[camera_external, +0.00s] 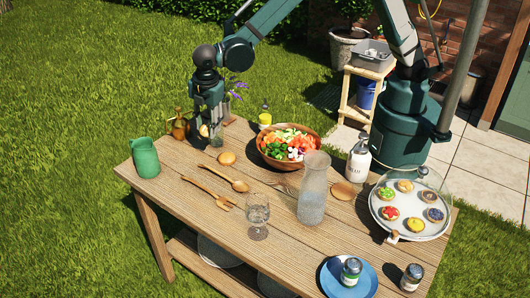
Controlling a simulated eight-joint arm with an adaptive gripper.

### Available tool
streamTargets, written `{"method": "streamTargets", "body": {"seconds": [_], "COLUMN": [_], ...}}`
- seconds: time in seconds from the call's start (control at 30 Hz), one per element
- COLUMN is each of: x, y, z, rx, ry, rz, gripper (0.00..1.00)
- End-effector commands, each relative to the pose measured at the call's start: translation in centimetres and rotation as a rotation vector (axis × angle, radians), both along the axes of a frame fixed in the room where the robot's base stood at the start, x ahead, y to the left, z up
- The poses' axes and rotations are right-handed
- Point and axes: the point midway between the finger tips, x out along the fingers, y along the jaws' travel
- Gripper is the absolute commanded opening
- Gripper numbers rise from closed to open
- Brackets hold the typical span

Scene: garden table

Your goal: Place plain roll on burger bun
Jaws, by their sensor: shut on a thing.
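My gripper (211,134) hangs pointing down over the far left part of the wooden table (285,225). It is shut on a small pale tan thing (204,131), probably the plain roll, mostly hidden by the fingers. A round golden-brown bun (227,158), probably the burger bun, lies on the table just below and to the right of my gripper. The held thing looks apart from this bun. Its exact height above the table is hard to tell.
A salad bowl (262,151) stands right of the bun. A green pitcher (145,158) is at left, a brass-coloured pot (180,130) behind it. Wooden utensils (222,184), a wine glass (257,214) and a glass carafe (313,190) are nearer. Bare planks surround the bun's left side.

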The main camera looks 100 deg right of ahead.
Motion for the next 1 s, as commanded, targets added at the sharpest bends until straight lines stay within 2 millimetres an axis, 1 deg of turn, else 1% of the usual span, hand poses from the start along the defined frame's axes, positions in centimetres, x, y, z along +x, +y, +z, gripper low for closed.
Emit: {"method": "streamTargets", "body": {"seconds": [0.03,0.1,0.2,0.33,0.5,0.83,1.0], "x": [-1.2,-2.7,-4.3,-5.8,-6.4,-6.4,-6.4], "y": [0.3,0.5,0.9,1.1,1.1,1.1,1.2], "z": [0.2,0.3,0.4,0.4,0.4,0.4,-0.6], "rx": [0.0,-0.001,0.0,-0.001,-0.001,-0.001,-0.001], "ry": [0.0,0.0,0.0,-0.001,-0.001,-0.001,-0.001], "rz": [0.008,0.017,0.028,0.038,0.043,0.043,0.043], "gripper": [0.26,0.26,0.26,0.26,0.26,0.26,0.26]}}
